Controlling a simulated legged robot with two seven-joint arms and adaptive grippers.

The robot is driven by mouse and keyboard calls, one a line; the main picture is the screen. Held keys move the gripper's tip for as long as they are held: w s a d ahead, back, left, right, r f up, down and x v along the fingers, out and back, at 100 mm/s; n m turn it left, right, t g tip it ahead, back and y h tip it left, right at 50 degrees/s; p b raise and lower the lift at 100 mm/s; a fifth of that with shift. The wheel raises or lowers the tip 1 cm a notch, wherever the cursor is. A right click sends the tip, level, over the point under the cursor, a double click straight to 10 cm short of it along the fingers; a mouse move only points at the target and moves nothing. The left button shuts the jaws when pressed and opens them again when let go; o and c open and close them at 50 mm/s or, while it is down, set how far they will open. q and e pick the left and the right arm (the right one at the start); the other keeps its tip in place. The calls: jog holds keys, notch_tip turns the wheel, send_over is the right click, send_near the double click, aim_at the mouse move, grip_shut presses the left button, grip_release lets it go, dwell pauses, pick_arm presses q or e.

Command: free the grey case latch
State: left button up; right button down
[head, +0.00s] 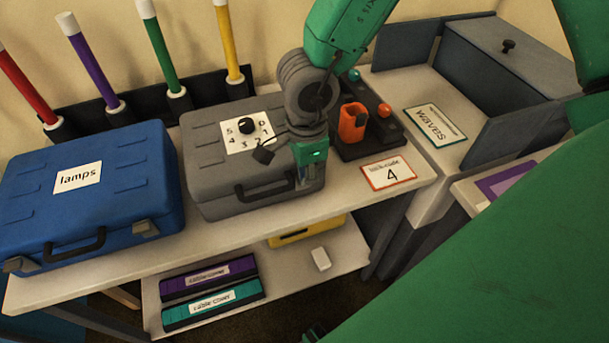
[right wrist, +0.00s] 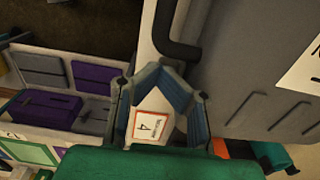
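The grey case (head: 215,160) lies shut on the table, with a black dial on a numbered white card (head: 246,135) on its lid and a dark handle (head: 265,192) on its front. In the right wrist view, its grey side (right wrist: 255,85) and handle (right wrist: 172,35) show. My right gripper (head: 306,180) is at the case's front right corner. In the right wrist view, its fingers (right wrist: 157,70) bend in and their tips meet, with nothing seen between them. The grey case latch cannot be made out; the gripper covers that corner. My left gripper is not clearly in view.
A blue case (head: 90,205) marked "lamps" stands at left. A card reading 4 (head: 389,173) lies right of the grey case, near an orange cup-like piece (head: 352,122) on a dark stand. Coloured tubes stand behind. A lower shelf holds labelled boxes (head: 210,277).

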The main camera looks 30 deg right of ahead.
jog(key=shift+d+f, duration=0.1)
jog(key=shift+f, duration=0.15)
